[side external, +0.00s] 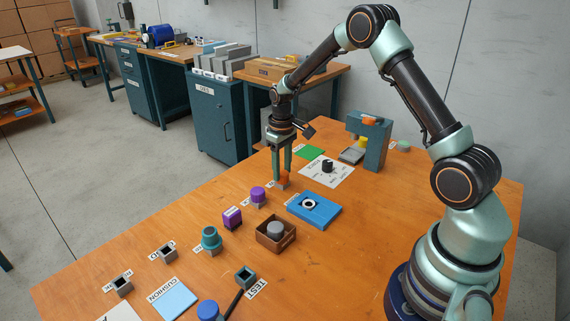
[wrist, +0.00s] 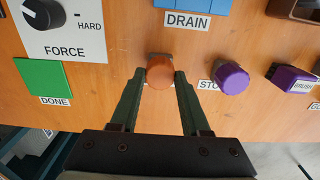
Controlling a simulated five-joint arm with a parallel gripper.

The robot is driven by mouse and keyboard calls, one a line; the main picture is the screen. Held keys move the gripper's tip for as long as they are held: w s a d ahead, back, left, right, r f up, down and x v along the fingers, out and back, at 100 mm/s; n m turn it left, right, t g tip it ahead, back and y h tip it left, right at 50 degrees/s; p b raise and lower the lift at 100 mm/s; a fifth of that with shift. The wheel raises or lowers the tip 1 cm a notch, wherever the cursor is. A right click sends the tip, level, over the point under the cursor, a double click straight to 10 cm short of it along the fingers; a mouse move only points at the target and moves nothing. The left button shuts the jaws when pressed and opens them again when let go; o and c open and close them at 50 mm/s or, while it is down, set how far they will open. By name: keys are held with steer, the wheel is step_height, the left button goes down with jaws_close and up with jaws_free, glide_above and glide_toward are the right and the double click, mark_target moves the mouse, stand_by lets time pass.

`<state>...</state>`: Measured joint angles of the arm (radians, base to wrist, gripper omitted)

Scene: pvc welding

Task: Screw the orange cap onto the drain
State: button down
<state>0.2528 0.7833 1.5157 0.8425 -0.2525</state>
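The orange cap (side external: 284,177) sits upright on a small grey stand on the wooden table. It also shows in the wrist view (wrist: 160,72). My gripper (side external: 281,180) points straight down over it, with one finger on each side of the cap. In the wrist view the fingertips (wrist: 160,76) lie very close to the cap's sides; whether they press on it I cannot tell. The drain is a blue block (side external: 326,214) with a white-ringed dark hole on top, right of the cap in the side view. Its edge and DRAIN label show at the top of the wrist view (wrist: 187,20).
A purple cap (side external: 258,194) stands close by, with a purple brush block (side external: 232,218) beyond it. A wooden box (side external: 275,240) holds a grey cylinder. The FORCE dial plate (side external: 340,176) and green DONE pad (side external: 310,153) lie behind. A teal press (side external: 374,145) stands at back right.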

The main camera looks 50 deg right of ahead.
mark_target(282, 172)
steer(key=shift+r, duration=0.75)
stand_by(0.5)
steer(key=shift+r, duration=0.9)
steer(key=shift+r, duration=0.25)
step_height(282, 172, up, 5)
steer(key=s+a, duration=0.3)
steer(key=s, duration=0.8)
steer(key=shift+s+f, duration=0.25)
steer(key=shift+f, duration=0.05)
steer(key=shift+f, duration=2.9)
steer(key=shift+f, duration=1.1)
